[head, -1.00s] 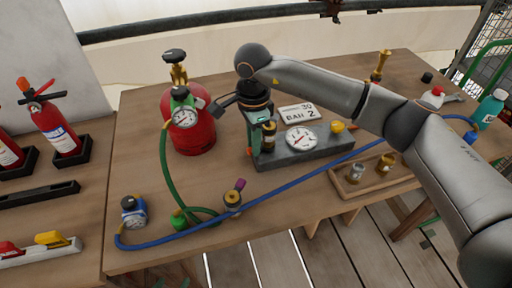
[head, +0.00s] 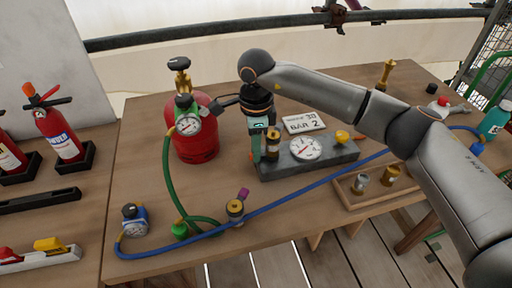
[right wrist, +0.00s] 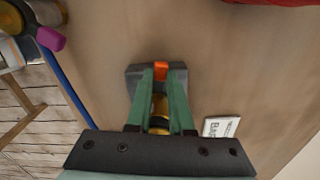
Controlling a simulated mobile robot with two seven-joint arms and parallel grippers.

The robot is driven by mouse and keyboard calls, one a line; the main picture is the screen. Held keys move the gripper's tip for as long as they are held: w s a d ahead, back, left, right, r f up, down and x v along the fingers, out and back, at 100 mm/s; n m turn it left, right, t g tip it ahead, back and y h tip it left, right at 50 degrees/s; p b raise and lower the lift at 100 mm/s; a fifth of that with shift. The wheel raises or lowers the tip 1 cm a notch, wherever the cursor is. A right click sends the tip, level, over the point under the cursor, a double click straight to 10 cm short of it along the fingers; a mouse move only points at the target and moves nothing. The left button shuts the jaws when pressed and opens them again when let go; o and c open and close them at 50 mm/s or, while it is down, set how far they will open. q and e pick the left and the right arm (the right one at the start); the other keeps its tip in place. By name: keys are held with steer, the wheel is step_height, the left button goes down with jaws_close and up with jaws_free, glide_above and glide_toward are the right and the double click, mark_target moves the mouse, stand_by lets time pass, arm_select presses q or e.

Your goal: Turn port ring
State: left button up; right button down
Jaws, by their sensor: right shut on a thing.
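The grey block (head: 330,161) stands on the bench with a pressure gauge (head: 305,148) on its top. A brass and black port fitting (head: 272,147) stands at its left end. My right gripper (head: 262,148) points down at this end, its green fingers beside the fitting. In the right wrist view the fingers (right wrist: 161,90) are shut on a brass part, the port ring (right wrist: 159,112), which they partly hide. An orange piece (right wrist: 162,68) shows at the fingertips. My left gripper is not in view.
A red gas cylinder (head: 196,143) with a green hose stands close left of the gripper. A blue hose (head: 303,190) crosses in front of the block. A sign (head: 304,123) reading "BAR 2" stands behind the block. A wooden tray (head: 372,198) holds brass fittings at the right.

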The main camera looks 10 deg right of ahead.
steer(key=c, duration=0.8)
jaws_free()
step_height(320, 180, up, 13)
steer(key=shift+f, duration=0.2)
